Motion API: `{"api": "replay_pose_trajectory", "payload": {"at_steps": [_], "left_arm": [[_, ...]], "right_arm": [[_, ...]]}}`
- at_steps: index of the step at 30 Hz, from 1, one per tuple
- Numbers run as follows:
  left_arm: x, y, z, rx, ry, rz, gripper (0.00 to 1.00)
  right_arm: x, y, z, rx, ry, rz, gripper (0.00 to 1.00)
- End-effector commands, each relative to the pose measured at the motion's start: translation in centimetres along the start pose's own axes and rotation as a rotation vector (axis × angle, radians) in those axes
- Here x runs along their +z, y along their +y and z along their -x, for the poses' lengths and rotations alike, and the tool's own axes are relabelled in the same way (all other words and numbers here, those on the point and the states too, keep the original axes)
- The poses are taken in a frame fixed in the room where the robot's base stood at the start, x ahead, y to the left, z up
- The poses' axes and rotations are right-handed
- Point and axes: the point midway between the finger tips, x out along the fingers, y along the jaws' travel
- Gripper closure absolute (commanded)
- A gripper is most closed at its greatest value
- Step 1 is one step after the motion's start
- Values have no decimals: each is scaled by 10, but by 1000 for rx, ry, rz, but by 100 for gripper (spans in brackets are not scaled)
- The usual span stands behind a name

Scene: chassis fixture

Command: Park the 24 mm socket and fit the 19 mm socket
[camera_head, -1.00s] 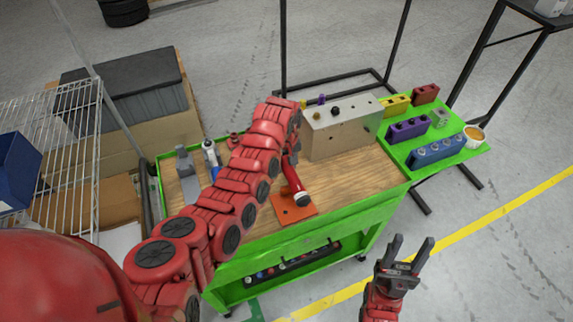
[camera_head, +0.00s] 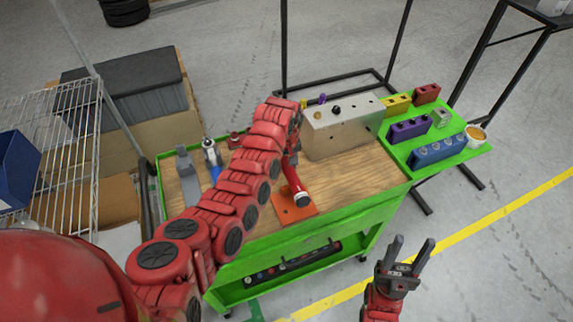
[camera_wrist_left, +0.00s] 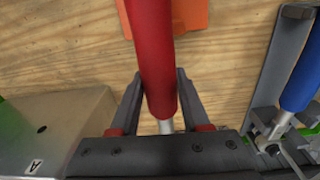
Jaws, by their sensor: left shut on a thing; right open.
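A red-handled tool (camera_head: 292,176) with a dark round head stands tilted over an orange pad (camera_head: 286,213) on the wooden bench top. My left gripper (camera_wrist_left: 157,100) is shut on the red handle (camera_wrist_left: 152,50). In the head view my own arm mostly hides that gripper. A blue rack (camera_head: 437,151) with several silver sockets and a purple rack (camera_head: 408,128) stand on the green side shelf. I cannot read socket sizes, nor tell which socket is on the tool. My right gripper (camera_head: 411,250) is open and empty, in front of the bench's right side.
A grey box (camera_head: 345,130) with holes stands at the back of the bench. A blue-handled tool (camera_wrist_left: 304,75) and grey holder (camera_head: 189,178) are at the left. Yellow (camera_head: 397,104) and red (camera_head: 426,93) blocks and a cup (camera_head: 475,136) are on the shelf.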

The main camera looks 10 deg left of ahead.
Motion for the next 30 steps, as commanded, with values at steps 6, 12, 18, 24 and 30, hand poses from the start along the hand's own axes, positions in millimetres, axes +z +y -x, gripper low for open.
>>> {"api": "replay_pose_trajectory", "payload": {"at_steps": [6, 12, 18, 24, 30], "left_arm": [[-1, 0, -4, 2, 3, 0, 100], [-1, 0, -8, 2, 3, 0, 100], [0, 0, -13, 2, 3, 0, 100], [0, 0, -15, 2, 3, 0, 100], [-1, 1, -12, 2, 4, 0, 100]], "right_arm": [[1, 0, 4, 0, 0, 0, 50], [1, 0, 7, 0, 0, 0, 50], [2, 0, 11, 0, 0, 0, 50], [2, -1, 12, 0, 0, 0, 50], [2, 0, 11, 0, 0, 0, 50]]}}
